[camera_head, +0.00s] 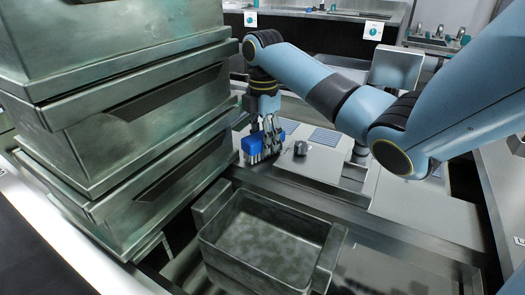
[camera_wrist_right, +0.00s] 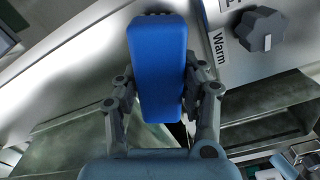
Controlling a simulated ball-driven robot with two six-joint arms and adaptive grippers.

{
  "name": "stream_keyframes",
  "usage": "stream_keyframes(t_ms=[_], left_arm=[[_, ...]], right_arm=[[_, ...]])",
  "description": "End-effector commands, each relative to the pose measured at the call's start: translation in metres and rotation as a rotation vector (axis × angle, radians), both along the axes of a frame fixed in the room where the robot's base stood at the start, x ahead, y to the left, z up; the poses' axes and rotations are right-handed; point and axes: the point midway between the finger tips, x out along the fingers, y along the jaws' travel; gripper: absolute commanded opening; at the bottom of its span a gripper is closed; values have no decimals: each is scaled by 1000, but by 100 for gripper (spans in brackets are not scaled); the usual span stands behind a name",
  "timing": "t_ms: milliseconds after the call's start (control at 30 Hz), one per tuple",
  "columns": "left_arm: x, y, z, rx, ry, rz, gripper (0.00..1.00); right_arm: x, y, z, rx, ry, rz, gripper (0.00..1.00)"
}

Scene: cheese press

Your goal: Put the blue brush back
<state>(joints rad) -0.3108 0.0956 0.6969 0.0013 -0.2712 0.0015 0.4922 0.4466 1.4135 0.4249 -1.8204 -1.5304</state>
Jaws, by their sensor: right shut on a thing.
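The blue brush (camera_head: 252,146) has a blue block body and pale bristles on its lower side in the head view. My right gripper (camera_head: 268,143) is shut on it and holds it near the front edge of the metal counter, beside a dark knob. In the right wrist view the brush (camera_wrist_right: 158,70) fills the space between the two fingers of my right gripper (camera_wrist_right: 160,105). I cannot tell whether the brush touches the surface below. My left gripper is not in view.
A stack of large metal bins (camera_head: 150,130) stands close on the left. An open metal tub (camera_head: 265,245) lies in front, below the brush. The knob (camera_head: 300,148) sits just right of the gripper; its panel reads "Warm" in the wrist view. The counter (camera_head: 315,165) right of it is mostly clear.

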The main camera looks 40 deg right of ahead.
Motion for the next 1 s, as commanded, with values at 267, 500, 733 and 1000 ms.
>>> stream_keyframes(t_ms=[267,500,733,1000], left_arm=[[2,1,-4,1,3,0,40],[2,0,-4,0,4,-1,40],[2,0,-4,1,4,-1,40],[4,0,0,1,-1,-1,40]], right_arm=[[0,0,-4,-1,-2,0,0],[0,0,-7,-1,-2,0,52],[0,0,-7,-1,-2,0,64],[1,-1,7,-1,-4,1,64]])
